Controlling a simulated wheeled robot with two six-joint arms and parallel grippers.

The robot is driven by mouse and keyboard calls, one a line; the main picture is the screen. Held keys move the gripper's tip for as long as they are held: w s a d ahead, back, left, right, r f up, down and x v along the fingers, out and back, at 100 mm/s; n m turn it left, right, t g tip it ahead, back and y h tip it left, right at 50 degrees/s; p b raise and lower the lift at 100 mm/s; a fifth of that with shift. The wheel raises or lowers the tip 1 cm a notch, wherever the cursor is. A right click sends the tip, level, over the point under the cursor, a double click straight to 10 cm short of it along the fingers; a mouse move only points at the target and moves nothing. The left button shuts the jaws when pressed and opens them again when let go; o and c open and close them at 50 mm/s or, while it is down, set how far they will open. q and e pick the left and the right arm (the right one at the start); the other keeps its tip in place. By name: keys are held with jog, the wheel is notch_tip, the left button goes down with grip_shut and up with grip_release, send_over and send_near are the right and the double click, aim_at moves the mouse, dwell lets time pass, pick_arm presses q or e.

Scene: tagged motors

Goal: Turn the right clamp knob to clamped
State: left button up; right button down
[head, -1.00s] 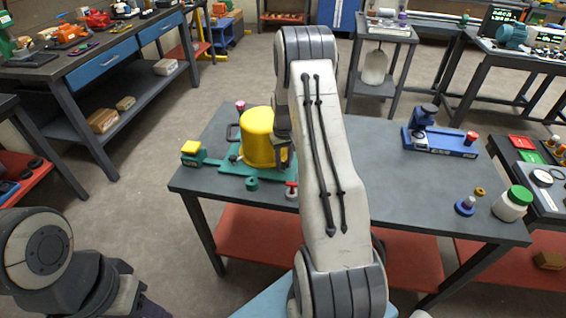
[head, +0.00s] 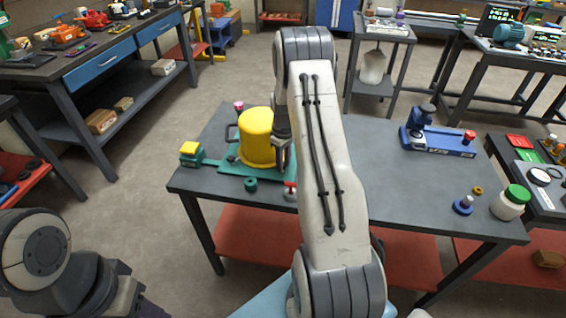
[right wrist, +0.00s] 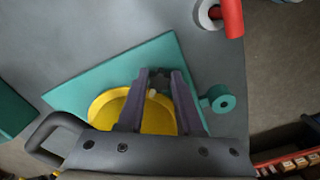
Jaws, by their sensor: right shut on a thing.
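The yellow motor (head: 256,137) stands upright on a green fixture plate (head: 226,168) on the grey table. In the right wrist view the motor (right wrist: 108,103) lies behind my fingers on the green plate (right wrist: 125,68). My right gripper (right wrist: 159,78) is shut on the right clamp knob (right wrist: 160,80), a dark lobed knob beside the motor. In the head view my right gripper (head: 282,158) is at the motor's right side, and the knob is hidden there. The knob's angle is hard to tell. My left arm shows at the lower left, but its gripper is out of view.
A green knob-shaped part (head: 250,184) and a red-handled part (head: 290,190) sit near the plate's front edge. A blue fixture (head: 437,140) and a green-lidded jar (head: 510,203) stand farther right. The table's middle right is clear.

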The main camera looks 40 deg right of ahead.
aim_at(284, 165)
dwell(0.3)
jog(key=c, duration=0.6)
grip_release()
jog(key=shift+o, duration=0.2)
notch_tip(284, 165, up, 10)
jog(key=b, duration=0.1)
jog(key=shift+r, duration=0.25)
